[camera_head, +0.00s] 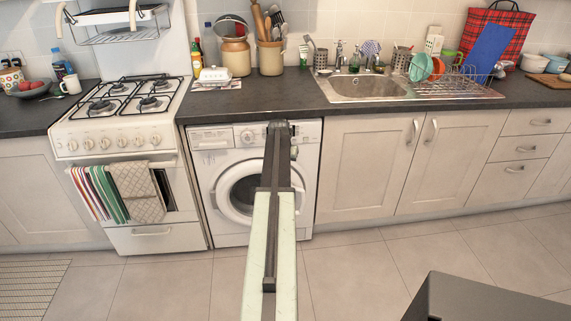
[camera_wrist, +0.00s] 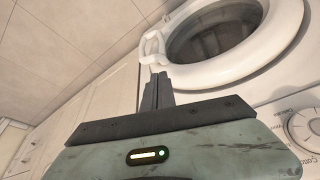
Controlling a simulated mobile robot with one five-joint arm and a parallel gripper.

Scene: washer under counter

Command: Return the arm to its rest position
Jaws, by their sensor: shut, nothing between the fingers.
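My arm reaches forward over the floor to the white washing machine (camera_head: 207,165) under the counter. My gripper (camera_wrist: 160,80) shows in the wrist view with its dark fingers together and nothing between them. The fingertips appear close to the white handle (camera_wrist: 151,46) on the rim of the round washer door (camera_wrist: 238,76). I cannot tell whether they touch it. In the head view the arm hides the right part of the door (camera_head: 233,210) and part of the control panel. The door looks shut or nearly shut.
A white gas stove (camera_head: 125,150) with hanging towels stands left of the washer. Closed cabinets (camera_head: 365,165) are on its right. The dark counter (camera_head: 250,98) with sink and jars lies above.

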